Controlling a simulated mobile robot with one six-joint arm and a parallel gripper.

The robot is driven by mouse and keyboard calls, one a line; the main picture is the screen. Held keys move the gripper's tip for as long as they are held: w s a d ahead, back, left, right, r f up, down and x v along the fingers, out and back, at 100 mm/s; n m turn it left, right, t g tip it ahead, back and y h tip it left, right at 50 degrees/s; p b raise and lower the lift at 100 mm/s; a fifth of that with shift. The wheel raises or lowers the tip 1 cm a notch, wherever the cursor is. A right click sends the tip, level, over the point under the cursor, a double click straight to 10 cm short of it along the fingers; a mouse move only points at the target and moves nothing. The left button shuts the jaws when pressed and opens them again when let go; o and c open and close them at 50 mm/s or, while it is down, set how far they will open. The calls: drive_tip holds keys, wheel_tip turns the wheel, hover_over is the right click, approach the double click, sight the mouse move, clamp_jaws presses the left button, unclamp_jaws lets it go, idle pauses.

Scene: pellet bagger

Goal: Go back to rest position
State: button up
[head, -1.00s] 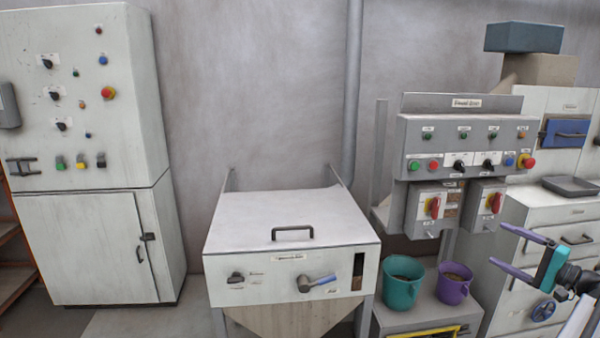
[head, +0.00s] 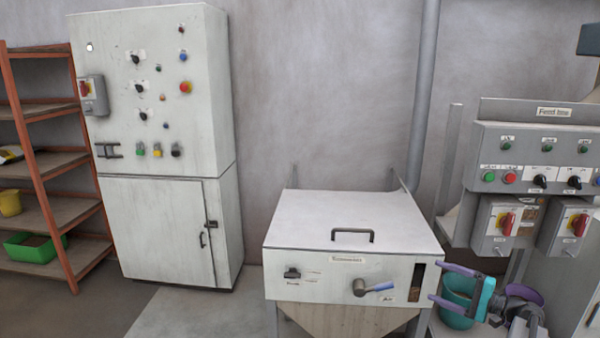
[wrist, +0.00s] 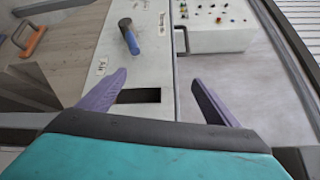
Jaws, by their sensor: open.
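In the wrist view my gripper (wrist: 160,100) is also open and empty, with the dark slot of the box front showing beyond the fingers. The white hopper box (head: 345,220) has a closed lid with a dark handle (head: 352,235). A blue-handled lever (head: 372,287) is on its front, and this lever also shows in the wrist view (wrist: 129,38).
A tall grey control cabinet (head: 165,230) stands left, beside an orange shelf rack (head: 42,180). The feed line panel (head: 540,150) is at the right. Floor (head: 190,315) is clear between cabinet and box.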

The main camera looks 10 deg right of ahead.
drive_tip(key=w+a+f+n+g+y, duration=0.1)
drive_tip(key=a+f+g, duration=0.1)
drive_tip(key=a+f, duration=0.45)
drive_tip(key=w+a+f+n+g+y, duration=0.1)
drive_tip(key=w+a+f+g, duration=0.15)
drive_tip(key=a, duration=0.75)
drive_tip(key=w+a+f+g+y, duration=0.1)
drive_tip(key=a+f, duration=0.5)
drive_tip(key=a, duration=0.2)
drive_tip(key=s+a+f+n+g, duration=0.25)
drive_tip(key=s+a+f, duration=0.35)
drive_tip(key=a, duration=0.4)
drive_tip(key=s+a+f+n+g, duration=0.1)
drive_tip(key=s+a+f+g, duration=0.25)
drive_tip(key=a+f, duration=0.55)
drive_tip(key=s+a+f+n+g+h, duration=0.2)
drive_tip(key=s+a+f+g+h, duration=0.15)
drive_tip(key=s+a+f, duration=0.45)
drive_tip(key=s+a+f+n+g+h, duration=0.2)
drive_tip(key=s+a+f+g, duration=0.15)
drive_tip(key=s, duration=0.85)
drive_tip(key=s+d+f+n+g+h, duration=0.1)
drive_tip(key=s+d+f+n+h, duration=0.2)
drive_tip(key=s+d+h, duration=0.4)
drive_tip(key=s+d+n, duration=0.1)
drive_tip(key=d, duration=0.2)
drive_tip(key=shift+s+d, duration=0.15)
drive_tip(key=shift+s, duration=0.2)
